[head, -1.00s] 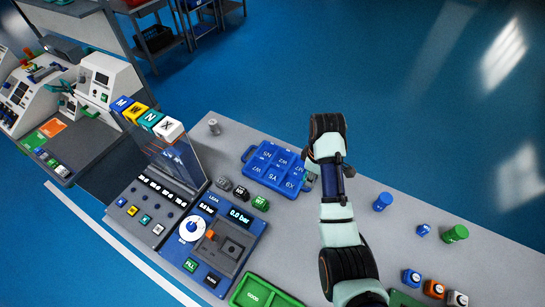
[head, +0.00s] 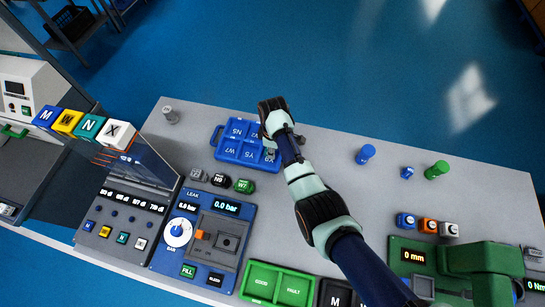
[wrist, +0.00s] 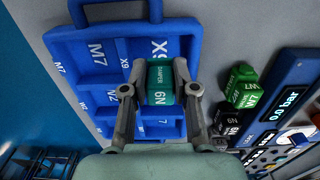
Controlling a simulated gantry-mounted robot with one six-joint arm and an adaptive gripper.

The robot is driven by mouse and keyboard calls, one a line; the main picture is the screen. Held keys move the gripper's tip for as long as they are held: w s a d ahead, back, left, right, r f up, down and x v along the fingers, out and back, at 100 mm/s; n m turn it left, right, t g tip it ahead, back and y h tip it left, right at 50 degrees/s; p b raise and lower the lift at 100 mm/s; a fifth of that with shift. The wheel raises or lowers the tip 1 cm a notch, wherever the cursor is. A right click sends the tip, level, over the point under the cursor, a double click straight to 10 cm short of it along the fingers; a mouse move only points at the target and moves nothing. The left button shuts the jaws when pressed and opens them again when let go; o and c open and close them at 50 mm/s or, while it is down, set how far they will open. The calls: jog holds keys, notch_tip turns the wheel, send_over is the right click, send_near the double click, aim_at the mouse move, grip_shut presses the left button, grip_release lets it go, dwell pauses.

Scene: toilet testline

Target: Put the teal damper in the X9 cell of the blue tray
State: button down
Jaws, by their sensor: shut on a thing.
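The teal damper (wrist: 160,82) has a dark top band reading DAMPER and a lighter teal face marked N9. My gripper (wrist: 159,92) is shut on it, with one finger on each side, in the wrist view. The blue tray (wrist: 66,45) lies beneath, and the damper overlaps the cell with the large X9 label (wrist: 159,48). Its height above the cell floor is hard to tell. In the head view my gripper (head: 269,152) is over the right side of the blue tray (head: 217,136), and my arm hides that part of it and the damper.
Several small blocks stand in front of the tray, including a green one (head: 244,186) marked W7. The leak tester (head: 203,235) sits nearer. Blue and green cylinders stand to the right on the grey bench.

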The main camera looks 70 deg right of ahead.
jog(key=shift+f+b, duration=0.65)
jog(key=shift+f, duration=1.75)
jog(key=shift+f, duration=0.1)
jog(key=c, duration=0.9)
grip_release()
notch_tip(320, 180, up, 12)
jog(key=p, duration=0.3)
